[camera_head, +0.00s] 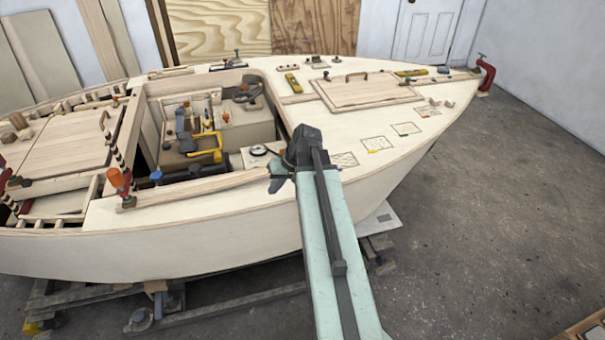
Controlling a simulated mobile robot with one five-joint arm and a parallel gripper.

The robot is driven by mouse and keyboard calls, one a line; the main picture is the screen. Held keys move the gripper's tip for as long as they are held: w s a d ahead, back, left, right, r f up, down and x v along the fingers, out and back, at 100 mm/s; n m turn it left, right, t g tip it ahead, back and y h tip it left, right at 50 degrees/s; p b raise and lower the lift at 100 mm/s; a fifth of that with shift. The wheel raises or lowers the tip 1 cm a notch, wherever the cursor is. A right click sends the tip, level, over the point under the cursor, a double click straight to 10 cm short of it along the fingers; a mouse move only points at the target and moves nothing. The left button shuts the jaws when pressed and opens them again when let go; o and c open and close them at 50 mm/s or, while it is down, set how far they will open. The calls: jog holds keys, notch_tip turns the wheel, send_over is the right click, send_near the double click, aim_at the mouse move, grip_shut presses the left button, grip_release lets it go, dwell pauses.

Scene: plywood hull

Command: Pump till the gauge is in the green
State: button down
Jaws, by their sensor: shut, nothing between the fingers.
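My pale green arm reaches up from the bottom over the hull's near side deck. My gripper (278,177), dark and small in the picture, is bent to the left at its end, shut and empty. It is beside the near edge of the open cockpit. A small round white dial (259,150), which looks like the gauge, sits just up and left of my gripper, apart from it in the picture. Its needle and any green band are too small to read. No pump handle can be told for sure; a yellow-handled tool (207,155) lies in the cockpit left of the dial.
The plywood hull (190,232) rests on a timber cradle (215,303). A clamp with an orange handle (118,180) stands on the near deck at left. A hatch (365,90) and small loose items lie on the foredeck. The floor (500,220) at right is clear.

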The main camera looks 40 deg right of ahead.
jog(key=s+a+f+n+g+h+b, duration=0.1)
jog(key=a+f+n+g, duration=0.15)
jog(key=a, duration=1.35)
jog(key=s+a+f+g+h+b, duration=0.1)
jog(key=s+a+f+h+b, duration=0.1)
jog(key=a+f+b, duration=0.6)
notch_tip(320, 180, down, 2)
jog(key=shift+s+n+b, duration=0.2)
jog(key=shift+n+b, duration=0.25)
jog(key=shift+b, duration=0.05)
jog(key=shift+g, duration=0.25)
jog(key=shift+a, duration=0.15)
